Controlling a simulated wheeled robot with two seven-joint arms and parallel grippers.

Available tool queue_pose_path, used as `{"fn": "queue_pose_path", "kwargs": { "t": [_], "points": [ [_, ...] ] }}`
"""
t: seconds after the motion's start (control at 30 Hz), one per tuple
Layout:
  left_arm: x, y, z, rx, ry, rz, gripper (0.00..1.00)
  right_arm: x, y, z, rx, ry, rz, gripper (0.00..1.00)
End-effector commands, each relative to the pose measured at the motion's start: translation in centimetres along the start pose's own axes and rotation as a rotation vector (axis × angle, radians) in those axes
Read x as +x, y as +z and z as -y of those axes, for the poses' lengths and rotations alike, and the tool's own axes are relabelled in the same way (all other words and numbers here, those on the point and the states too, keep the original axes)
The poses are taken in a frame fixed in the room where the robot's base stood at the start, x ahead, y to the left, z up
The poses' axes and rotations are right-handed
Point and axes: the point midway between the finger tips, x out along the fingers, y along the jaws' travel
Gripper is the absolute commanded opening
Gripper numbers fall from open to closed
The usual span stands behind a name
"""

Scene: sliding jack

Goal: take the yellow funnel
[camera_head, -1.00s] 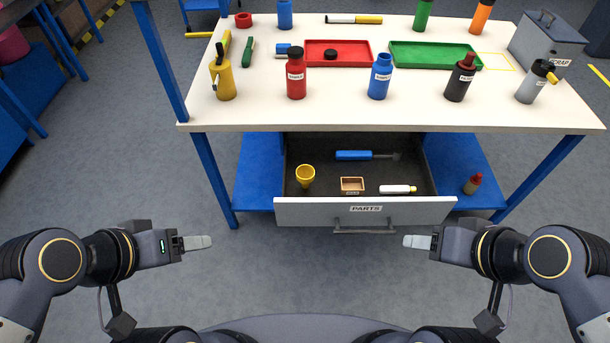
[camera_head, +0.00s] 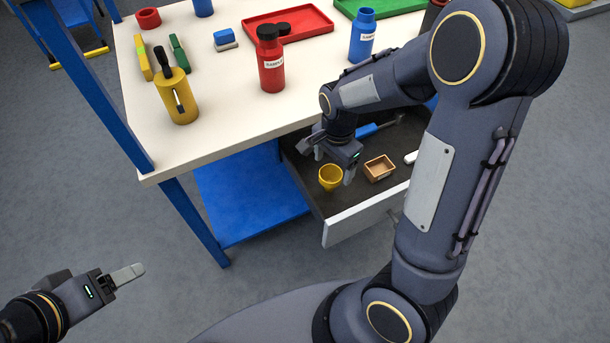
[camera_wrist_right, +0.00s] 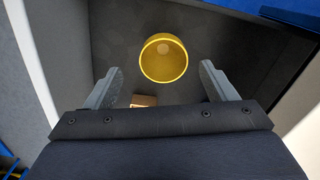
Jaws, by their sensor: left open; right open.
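The yellow funnel (camera_head: 331,177) stands in the open dark drawer under the table, near the drawer's left end. Its round mouth faces up in the right wrist view (camera_wrist_right: 164,58). My right gripper (camera_head: 335,165) is over the drawer, close to the funnel. In the right wrist view its two fingers (camera_wrist_right: 160,82) are open and wide apart, with the funnel showing between and beyond their tips; I see no contact. My left gripper (camera_head: 125,274) is at the lower left over the floor, far from the funnel, and empty.
A small tan box (camera_head: 379,168) sits right of the funnel in the drawer (camera_head: 352,224). A blue-handled tool (camera_head: 368,130) lies farther back. The tabletop (camera_head: 215,135) overhangs the drawer's rear and holds a red bottle (camera_head: 271,65) and a yellow can (camera_head: 178,98).

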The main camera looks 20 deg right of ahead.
Motion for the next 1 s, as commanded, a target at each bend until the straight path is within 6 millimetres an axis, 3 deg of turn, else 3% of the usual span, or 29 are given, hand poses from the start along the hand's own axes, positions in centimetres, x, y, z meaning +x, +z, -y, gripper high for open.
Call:
{"fn": "queue_pose_path", "kwargs": {
  "t": [0.6, 0.87, 1.0],
  "points": [
    [1.6, 0.8, 0.7, 0.0, 0.0, 0.0, 0.68, 7.6, 0.5, 0.4, 0.006, 0.007, -0.001, 0.78],
    [1.5, 0.8, 0.7, 0.0, 0.0, 0.0, 0.68, 7.8, 0.6, 0.5, 0.005, 0.004, -0.001, 0.78],
    [1.5, 0.8, 0.7, 0.0, 0.0, 0.0, 0.68, 7.8, 0.6, 0.5, 0.005, 0.004, -0.001, 0.62]
  ]
}}
